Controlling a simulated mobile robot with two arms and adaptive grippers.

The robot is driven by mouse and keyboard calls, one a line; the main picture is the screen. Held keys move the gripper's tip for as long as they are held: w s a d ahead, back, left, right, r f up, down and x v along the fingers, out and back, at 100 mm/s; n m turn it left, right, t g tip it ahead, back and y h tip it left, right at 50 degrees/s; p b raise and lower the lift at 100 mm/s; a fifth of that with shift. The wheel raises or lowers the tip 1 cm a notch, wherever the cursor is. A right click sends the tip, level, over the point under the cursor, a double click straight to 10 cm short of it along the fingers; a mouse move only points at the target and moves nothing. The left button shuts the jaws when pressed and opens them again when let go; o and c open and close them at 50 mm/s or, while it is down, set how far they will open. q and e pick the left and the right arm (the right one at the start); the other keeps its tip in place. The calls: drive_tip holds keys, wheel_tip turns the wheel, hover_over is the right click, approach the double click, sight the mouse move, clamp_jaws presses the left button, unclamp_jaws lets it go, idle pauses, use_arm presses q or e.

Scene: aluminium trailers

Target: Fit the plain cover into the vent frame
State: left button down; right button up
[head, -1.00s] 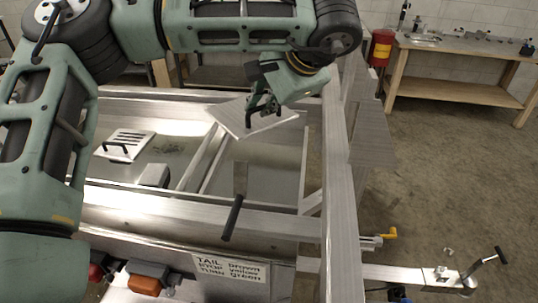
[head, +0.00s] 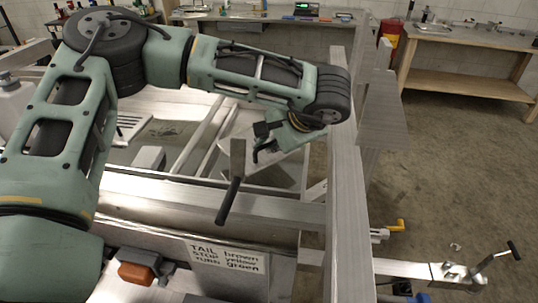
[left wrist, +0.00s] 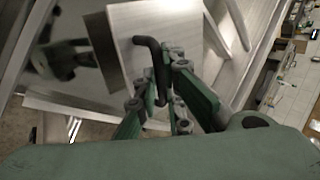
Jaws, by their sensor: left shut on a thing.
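The plain cover (head: 287,141) is a flat grey metal plate with a bent black handle. My left gripper (head: 262,147) is shut on that handle and holds the cover over the trailer bed. In the left wrist view the cover (left wrist: 188,35) shows behind the handle (left wrist: 150,48), and the fingers of the left gripper (left wrist: 158,95) close around the handle's lower part. A slotted light panel (head: 130,125) lies on the left of the bed, partly hidden by my arm. I cannot make out the vent frame for certain. My right gripper is not in view.
An upright aluminium post (head: 343,170) stands just right of the left gripper. A black-handled lever (head: 229,200) rises at the near rail (head: 275,207). A wooden workbench (head: 470,75) stands at the back right. The floor at right is mostly clear.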

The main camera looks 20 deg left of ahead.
sight(273, 159)
use_arm(q)
drive_tip(key=shift+f+p, duration=0.6)
drive_tip(key=shift+f, duration=2.1)
drive_tip(key=c, duration=1.9)
unclamp_jaws()
drive_tip(key=shift+o, duration=0.2)
